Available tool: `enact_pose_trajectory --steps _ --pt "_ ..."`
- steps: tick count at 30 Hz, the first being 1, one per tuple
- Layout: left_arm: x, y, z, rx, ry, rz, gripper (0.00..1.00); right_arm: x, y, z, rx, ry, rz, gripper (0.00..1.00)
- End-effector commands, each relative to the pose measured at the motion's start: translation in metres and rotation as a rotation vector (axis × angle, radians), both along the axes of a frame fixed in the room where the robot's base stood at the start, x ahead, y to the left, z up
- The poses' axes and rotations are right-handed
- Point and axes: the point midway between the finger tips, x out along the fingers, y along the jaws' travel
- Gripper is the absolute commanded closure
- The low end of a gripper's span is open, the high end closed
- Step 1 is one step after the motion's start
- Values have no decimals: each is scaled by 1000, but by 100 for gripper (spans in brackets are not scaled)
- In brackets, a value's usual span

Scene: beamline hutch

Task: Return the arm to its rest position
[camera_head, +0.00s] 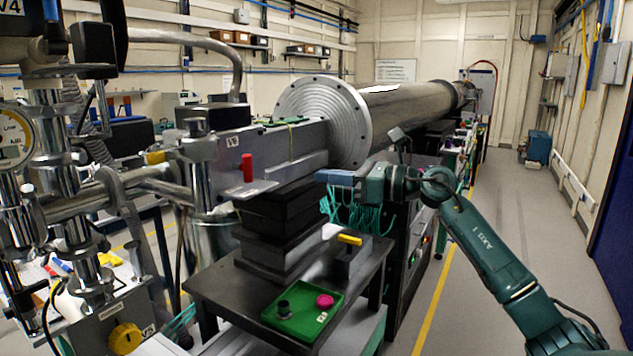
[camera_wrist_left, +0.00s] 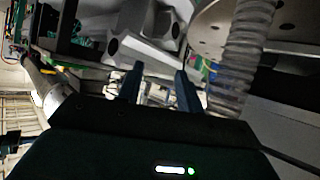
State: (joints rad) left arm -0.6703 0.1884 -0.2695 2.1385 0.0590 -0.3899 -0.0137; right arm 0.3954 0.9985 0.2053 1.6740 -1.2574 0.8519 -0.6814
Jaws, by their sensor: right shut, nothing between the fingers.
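My right arm (camera_head: 492,254) is teal and reaches in from the lower right of the head view. It extends to the left, beside the large flanged pipe. My right gripper (camera_head: 326,177) is shut and empty, pointing left just below the round flange, near a red peg (camera_head: 247,168) on a small plate. I cannot tell whether it touches anything. My left gripper (camera_wrist_left: 158,84) does not show in the head view. In the left wrist view its two dark fingers stand apart, with nothing seen held between them; metal parts lie beyond.
A dark table (camera_head: 218,287) carries a green tray (camera_head: 276,325) with a dark piece and a pink piece (camera_head: 324,301). A yellow-handled block (camera_head: 350,239) stands behind it. Steel pipework (camera_head: 68,180) fills the left. The grey floor (camera_head: 500,205) is open at right.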

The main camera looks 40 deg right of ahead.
Motion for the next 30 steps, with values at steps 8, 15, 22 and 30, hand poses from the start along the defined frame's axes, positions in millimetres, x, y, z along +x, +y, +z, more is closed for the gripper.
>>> enact_pose_trajectory --steps 8,15,22,30 --pt "0 2 0 -1 2 8 64 -1 0 1 0 -1 0 100" --pt "1 1 0 -9 3 16 64 -1 0 1 1 -1 0 100" --pt "0 1 5 -5 6 16 64 4 31 -36 224 82 57 100" --pt "-4 9 12 28 36 23 64 -32 122 -198 1385 592 -1 100"
